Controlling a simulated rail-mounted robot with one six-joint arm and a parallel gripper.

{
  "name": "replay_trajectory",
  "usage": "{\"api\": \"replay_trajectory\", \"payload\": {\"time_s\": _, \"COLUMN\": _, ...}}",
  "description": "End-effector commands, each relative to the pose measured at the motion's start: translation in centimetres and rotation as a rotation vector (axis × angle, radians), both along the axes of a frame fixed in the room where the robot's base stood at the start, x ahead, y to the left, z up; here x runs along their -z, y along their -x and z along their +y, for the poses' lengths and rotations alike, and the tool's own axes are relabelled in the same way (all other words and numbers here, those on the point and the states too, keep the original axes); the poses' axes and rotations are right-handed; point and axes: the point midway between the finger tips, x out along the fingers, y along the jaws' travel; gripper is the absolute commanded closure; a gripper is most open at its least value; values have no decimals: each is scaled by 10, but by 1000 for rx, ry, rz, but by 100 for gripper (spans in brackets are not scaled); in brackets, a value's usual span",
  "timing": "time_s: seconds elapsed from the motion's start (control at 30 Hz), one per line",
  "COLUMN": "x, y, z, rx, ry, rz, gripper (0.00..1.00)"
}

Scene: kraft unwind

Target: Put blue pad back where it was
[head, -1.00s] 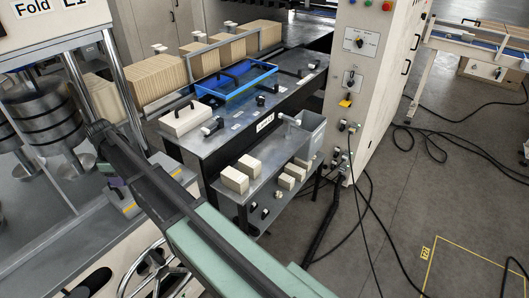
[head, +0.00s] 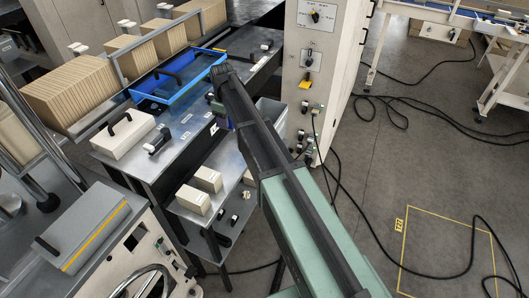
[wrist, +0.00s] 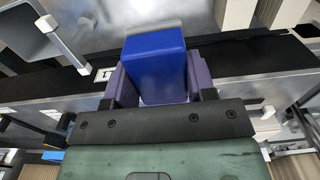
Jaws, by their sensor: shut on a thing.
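The blue pad (wrist: 155,60) is a plain blue block in the wrist view, held between the purple fingers of my gripper (wrist: 156,82). My gripper is shut on it. In the head view my gripper (head: 219,112) is at the bench's front edge, right of the blue tray (head: 190,91). The blue tray sits on the grey bench (head: 185,125) and has dark blue inside and a black handle. In the wrist view the pad appears above the bench's metal top and dark edge; its height is unclear.
A cream box (head: 122,138) with a black handle stands left of the tray. Cream block stacks (head: 70,92) line the back. A lower shelf holds cream blocks (head: 192,199). A cabinet (head: 312,75) with switches stands right of the bench. Cables lie on the floor.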

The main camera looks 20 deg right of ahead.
Motion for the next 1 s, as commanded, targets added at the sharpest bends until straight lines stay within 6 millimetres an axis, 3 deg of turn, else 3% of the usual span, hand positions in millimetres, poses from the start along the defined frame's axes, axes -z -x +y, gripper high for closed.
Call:
{"api": "replay_trajectory", "payload": {"time_s": 0.17, "x": 1, "y": 0, "z": 0, "rx": 0, "ry": 0, "rz": 0, "gripper": 75}}
{"api": "replay_trajectory", "payload": {"time_s": 0.27, "x": 11, "y": 0, "z": 0, "rx": 0, "ry": 0, "rz": 0, "gripper": 75}}
{"api": "replay_trajectory", "payload": {"time_s": 0.37, "x": 38, "y": 0, "z": 0, "rx": 0, "ry": 0, "rz": 0, "gripper": 75}}
{"api": "replay_trajectory", "payload": {"time_s": 0.7, "x": 152, "y": 0, "z": 0, "rx": 0, "ry": 0, "rz": 0, "gripper": 75}}
{"api": "replay_trajectory", "payload": {"time_s": 1.0, "x": 167, "y": 0, "z": 0, "rx": 0, "ry": 0, "rz": 0, "gripper": 75}}
